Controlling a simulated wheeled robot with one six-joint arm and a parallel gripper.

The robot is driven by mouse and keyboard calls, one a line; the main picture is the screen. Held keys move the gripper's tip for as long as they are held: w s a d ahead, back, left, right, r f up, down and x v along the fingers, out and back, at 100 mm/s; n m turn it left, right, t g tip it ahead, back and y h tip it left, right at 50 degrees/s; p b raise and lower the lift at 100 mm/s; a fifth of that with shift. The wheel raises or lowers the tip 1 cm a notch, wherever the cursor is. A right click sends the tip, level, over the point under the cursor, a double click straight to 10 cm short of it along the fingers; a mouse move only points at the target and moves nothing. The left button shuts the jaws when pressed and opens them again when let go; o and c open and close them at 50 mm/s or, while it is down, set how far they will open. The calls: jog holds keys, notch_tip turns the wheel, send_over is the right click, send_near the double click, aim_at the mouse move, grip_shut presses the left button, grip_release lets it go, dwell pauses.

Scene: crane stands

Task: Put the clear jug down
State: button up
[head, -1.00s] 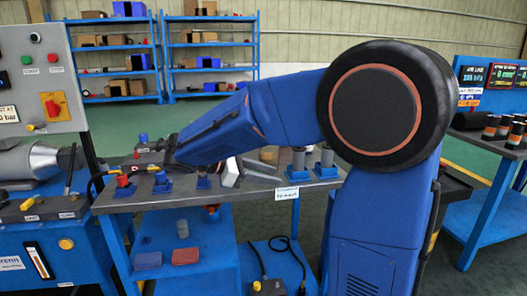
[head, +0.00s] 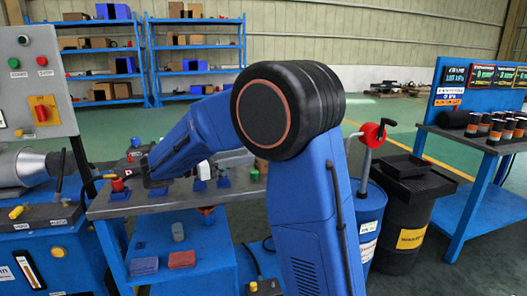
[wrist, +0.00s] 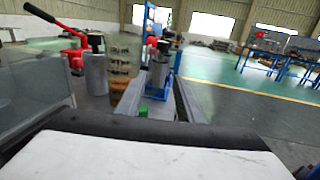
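My gripper (head: 143,165) is a small dark shape at the end of my blue arm, over the left part of the grey workbench (head: 165,203). Its fingers are too small to tell open from shut. In the wrist view, a large white surface with a black band fills the bottom, close to the camera; I cannot tell whether it is held. A see-through, amber-banded shape (wrist: 123,52) stands beyond it, left of centre. I cannot tell whether this is the clear jug. No clear jug can be made out in the head view.
A red knob on a blue base (head: 118,186) stands near the bench's left end. Blue fittings (head: 222,178) stand farther right. A control panel (head: 38,75) is at left. A blue drum (head: 367,220) and a black waste drum (head: 405,225) stand right of my arm.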

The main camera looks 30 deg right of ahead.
jog(key=d, duration=1)
jog(key=shift+s+d+r, duration=0.1)
jog(key=shift+s+d, duration=0.2)
jog(key=shift+d, duration=0.05)
grip_shut()
